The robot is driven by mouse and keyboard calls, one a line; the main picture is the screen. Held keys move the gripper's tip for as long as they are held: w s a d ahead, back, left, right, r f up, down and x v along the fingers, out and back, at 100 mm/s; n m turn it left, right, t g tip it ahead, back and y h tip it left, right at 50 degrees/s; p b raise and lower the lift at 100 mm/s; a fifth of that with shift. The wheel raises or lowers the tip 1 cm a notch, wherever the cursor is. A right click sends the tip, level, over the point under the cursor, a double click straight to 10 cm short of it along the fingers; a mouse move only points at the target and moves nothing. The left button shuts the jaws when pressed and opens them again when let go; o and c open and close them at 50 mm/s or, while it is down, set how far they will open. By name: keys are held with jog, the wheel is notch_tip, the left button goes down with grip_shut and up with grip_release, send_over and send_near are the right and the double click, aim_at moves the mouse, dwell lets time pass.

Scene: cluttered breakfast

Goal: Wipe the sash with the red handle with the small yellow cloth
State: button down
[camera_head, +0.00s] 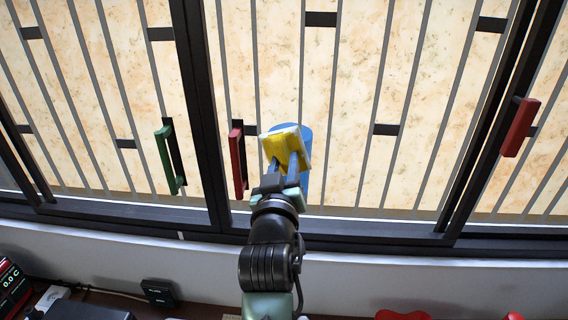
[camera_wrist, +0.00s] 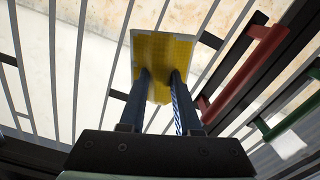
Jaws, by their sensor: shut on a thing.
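My gripper (camera_head: 284,172) is shut on the small yellow cloth (camera_head: 283,152), a square pad with a pale edge. In the wrist view the cloth (camera_wrist: 160,52) sits across the tips of both fingers (camera_wrist: 160,80). It is in front of the barred middle sash (camera_head: 345,70), just right of that sash's upright red handle (camera_head: 237,160). This red handle (camera_wrist: 243,72) also shows in the wrist view. A blue patch (camera_head: 305,175) shows behind the cloth and is partly hidden by it. I cannot tell whether the cloth touches the sash.
A green handle (camera_head: 166,160) is on the sash to the left, and another red handle (camera_head: 521,127) is at the far right. A white sill (camera_head: 400,265) runs below the dark frame. A red display device (camera_head: 12,285) and a black box (camera_head: 159,292) are at the lower left.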

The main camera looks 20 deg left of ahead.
aim_at(306, 155)
jog(key=shift+b+x, duration=0.4)
jog(key=shift+x, duration=0.6)
jog(key=shift+w+d, duration=0.25)
jog(key=shift+d, duration=0.7)
jog(key=shift+w+d, duration=0.3)
jog(key=shift+d, duration=0.7)
jog(key=shift+s+a+r, duration=0.1)
jog(key=shift+s+a, duration=0.2)
jog(key=shift+a, duration=0.7)
jog(key=shift+s+a+r, duration=0.1)
jog(key=shift+s+a, duration=0.15)
jog(key=shift+a, duration=0.75)
jog(key=shift+s, duration=0.1)
